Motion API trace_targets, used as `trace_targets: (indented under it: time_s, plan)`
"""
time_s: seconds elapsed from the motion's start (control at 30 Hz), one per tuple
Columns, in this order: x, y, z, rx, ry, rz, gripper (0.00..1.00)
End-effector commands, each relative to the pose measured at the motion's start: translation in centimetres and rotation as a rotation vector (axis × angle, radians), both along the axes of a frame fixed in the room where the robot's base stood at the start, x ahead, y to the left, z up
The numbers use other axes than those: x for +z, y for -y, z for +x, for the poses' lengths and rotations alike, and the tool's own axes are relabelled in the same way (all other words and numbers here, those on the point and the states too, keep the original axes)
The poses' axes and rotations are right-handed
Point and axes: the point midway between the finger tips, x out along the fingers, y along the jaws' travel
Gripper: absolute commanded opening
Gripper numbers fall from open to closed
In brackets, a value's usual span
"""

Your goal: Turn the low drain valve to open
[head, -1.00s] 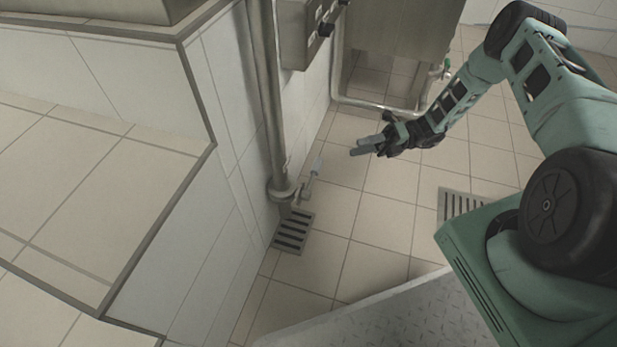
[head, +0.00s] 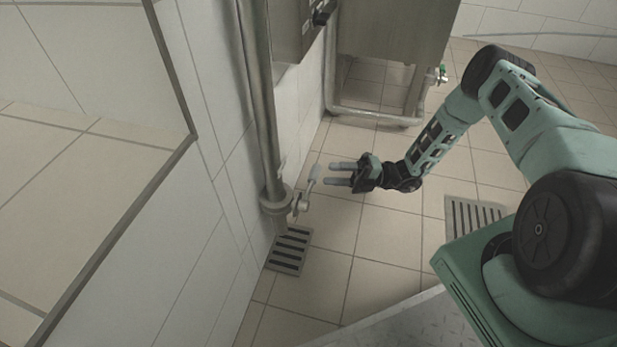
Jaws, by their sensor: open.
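The low drain valve (head: 302,203) sits near the foot of a vertical metal pipe at the left wall. Its lever has a pale grey-blue grip (head: 314,178) that points up and a little to the right. My gripper (head: 333,174) is just right of the grip, with its two fingers pointing left towards it. The fingers are open and apart, with nothing between them. The fingertips look close to the grip, but I cannot tell whether they touch it.
A floor drain grate (head: 289,249) lies below the valve, and another grate (head: 474,215) lies to the right. The vertical pipe (head: 260,100) runs along the tiled wall. A steel cabinet (head: 392,45) with a low pipe frame stands behind. The tiled floor around my gripper is clear.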

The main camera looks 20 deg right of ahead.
Motion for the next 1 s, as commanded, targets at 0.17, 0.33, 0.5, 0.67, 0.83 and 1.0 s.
trace_targets:
  time_s: [0.17, 0.33, 0.5, 0.67, 0.83, 1.0]
  plan:
    - [0.3, -3.6, 0.8, 0.004, 0.001, 0.001, 0.46]
    - [0.9, -5.9, 1.4, 0.002, 0.001, 0.0, 0.46]
    - [1.2, -7.1, 1.6, 0.001, 0.0, -0.001, 0.46]
    - [1.4, -7.3, 1.7, 0.001, 0.001, -0.001, 0.46]
    - [1.4, -7.3, 1.7, 0.001, 0.0, -0.001, 0.43]
    - [1.4, -7.3, 1.7, 0.001, 0.0, -0.001, 0.0]
